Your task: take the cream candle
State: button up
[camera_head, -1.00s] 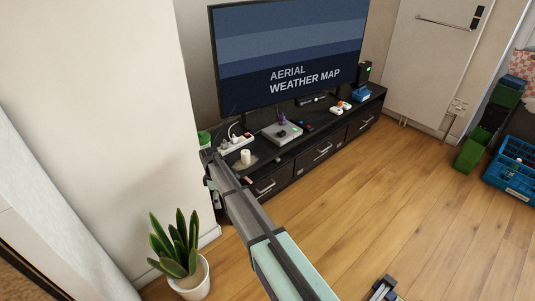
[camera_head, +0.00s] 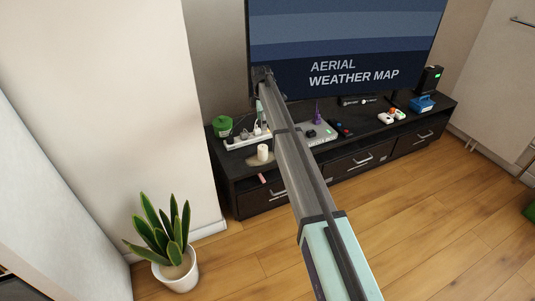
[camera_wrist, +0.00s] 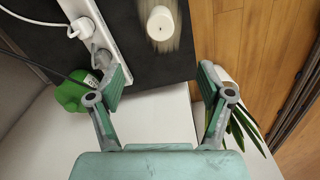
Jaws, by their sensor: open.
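The cream candle (camera_head: 263,153) stands upright near the left end of the dark TV cabinet, close to its front edge. In the wrist view the candle (camera_wrist: 160,24) shows from above at the top middle, on a pale patch, beyond my fingertips. My gripper (camera_wrist: 162,85) is open and empty, its two green-padded fingers spread apart, and the candle is not between them. In the head view my arm reaches over the cabinet just right of the candle; the gripper's fingers are hard to make out there.
A white power strip (camera_head: 248,139) with plugs lies behind the candle. A green container (camera_head: 223,126) stands at the cabinet's left end. A grey box (camera_head: 318,134) sits right of my arm. The TV (camera_head: 345,45) rises behind. A potted plant (camera_head: 178,272) stands on the floor.

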aim_at(263, 147)
notch_tip(263, 147, down, 16)
jog(key=shift+d+r+b, duration=0.1)
jog(key=shift+r+b, duration=0.1)
jog(key=shift+b, duration=1)
jog(key=shift+r, duration=0.1)
jog(key=c, duration=1.3)
